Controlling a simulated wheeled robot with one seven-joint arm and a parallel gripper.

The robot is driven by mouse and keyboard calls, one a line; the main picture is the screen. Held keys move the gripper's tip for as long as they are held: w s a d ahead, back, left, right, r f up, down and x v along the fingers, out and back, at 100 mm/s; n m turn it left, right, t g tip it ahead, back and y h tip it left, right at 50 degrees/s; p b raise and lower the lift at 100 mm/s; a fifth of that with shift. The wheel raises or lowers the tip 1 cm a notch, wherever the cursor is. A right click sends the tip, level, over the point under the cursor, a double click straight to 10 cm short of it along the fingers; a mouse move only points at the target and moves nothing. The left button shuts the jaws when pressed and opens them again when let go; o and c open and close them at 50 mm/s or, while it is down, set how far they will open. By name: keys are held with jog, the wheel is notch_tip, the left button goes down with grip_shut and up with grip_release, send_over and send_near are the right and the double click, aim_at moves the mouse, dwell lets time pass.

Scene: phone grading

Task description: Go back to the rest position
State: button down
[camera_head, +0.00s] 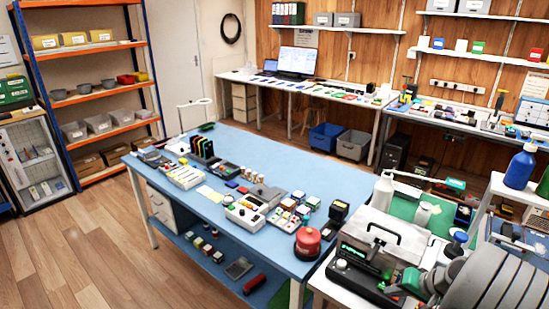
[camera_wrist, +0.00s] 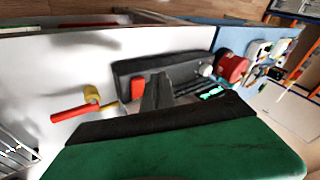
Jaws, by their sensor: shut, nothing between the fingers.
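My gripper (camera_wrist: 158,82) shows in the wrist view with its dark fingers together and nothing held between them. It hangs over a white bench top (camera_wrist: 55,70), in front of a long black device (camera_wrist: 128,68) with a red part on it. I cannot tell from the picture how high it is above them. In the head view my grey arm fills the lower right corner, and the fingers cannot be made out there.
A black device (camera_head: 358,268) and a white case (camera_head: 383,236) stand close to my arm. A blue bottle (camera_head: 521,167) stands at the right. The wooden floor at left is clear.

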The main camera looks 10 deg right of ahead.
jog(key=s+a+f+m+g, duration=0.1)
jog(key=s+a+g, duration=0.25)
jog(key=s, duration=0.35)
jog(key=s+a+f+m+g, duration=0.1)
jog(key=s+a+m+g, duration=0.1)
jog(key=s+a, duration=0.35)
jog(key=w+a+r+n+t+h, duration=0.1)
jog(key=w+a+r+n, duration=0.3)
jog(key=a+r, duration=0.4)
jog(key=w+a+r+n+t+h, duration=0.1)
jog(key=w+a+r+n, duration=0.2)
jog(key=a, duration=1)
notch_tip(320, 180, up, 5)
jog(key=n, duration=0.3)
jog(key=shift+w+a+n+t, duration=0.3)
jog(key=shift+w+a+t, duration=0.05)
jog(key=shift+d, duration=0.1)
